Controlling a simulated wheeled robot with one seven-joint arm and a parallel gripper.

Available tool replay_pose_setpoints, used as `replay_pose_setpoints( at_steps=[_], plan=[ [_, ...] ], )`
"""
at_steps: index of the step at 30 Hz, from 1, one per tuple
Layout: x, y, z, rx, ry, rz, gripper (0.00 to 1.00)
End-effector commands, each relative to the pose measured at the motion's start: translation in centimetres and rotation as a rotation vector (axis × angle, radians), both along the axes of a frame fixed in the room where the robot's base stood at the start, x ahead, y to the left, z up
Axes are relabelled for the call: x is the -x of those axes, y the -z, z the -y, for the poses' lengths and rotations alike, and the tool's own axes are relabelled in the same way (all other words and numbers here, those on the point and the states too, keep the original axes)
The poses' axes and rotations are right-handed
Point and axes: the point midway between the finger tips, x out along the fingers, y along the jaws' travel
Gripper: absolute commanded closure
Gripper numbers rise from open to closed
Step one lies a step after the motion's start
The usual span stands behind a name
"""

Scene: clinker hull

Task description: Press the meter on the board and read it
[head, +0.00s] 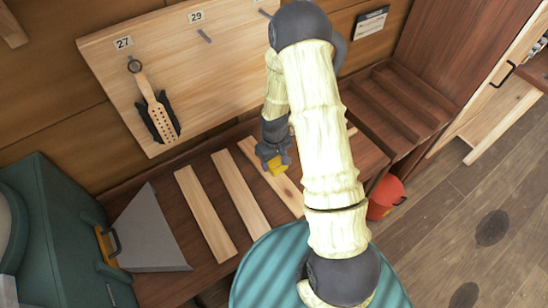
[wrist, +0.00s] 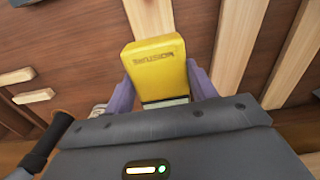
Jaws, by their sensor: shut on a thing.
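The yellow meter (wrist: 158,65) is held between the two fingers of my gripper (wrist: 162,92) in the wrist view. Dark lettering shows near its far end, and a strip of grey display (wrist: 165,103) shows at its near end, mostly hidden by the gripper body, with no reading legible. In the head view the meter (head: 277,165) is a small yellow block under my gripper (head: 274,158), over the rightmost of several pale boards (head: 288,190) on the brown bench. I cannot tell whether it touches that board.
Two more pale boards, a middle one (head: 240,190) and a left one (head: 206,215), lie beside it. A wall panel (head: 190,85) with numbered pegs holds a dark tool (head: 158,112). A grey wedge-shaped thing (head: 150,235) stands left; a red bucket (head: 384,197) stands right.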

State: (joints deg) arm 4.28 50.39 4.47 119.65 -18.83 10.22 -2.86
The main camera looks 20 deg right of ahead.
Motion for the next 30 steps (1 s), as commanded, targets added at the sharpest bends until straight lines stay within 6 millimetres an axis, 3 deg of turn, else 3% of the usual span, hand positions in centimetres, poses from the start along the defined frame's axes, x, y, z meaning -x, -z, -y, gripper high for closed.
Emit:
replay_pose_setpoints(
  at_steps=[8, 24, 30],
  plan=[
    [0.0, 0.6, 0.3, 0.001, 0.008, 0.000, 0.71],
    [-0.1, 5.4, 0.1, 0.001, 0.004, 0.001, 0.71],
    [-0.1, 6.2, 0.1, 0.001, 0.005, 0.001, 0.71]
  ],
)
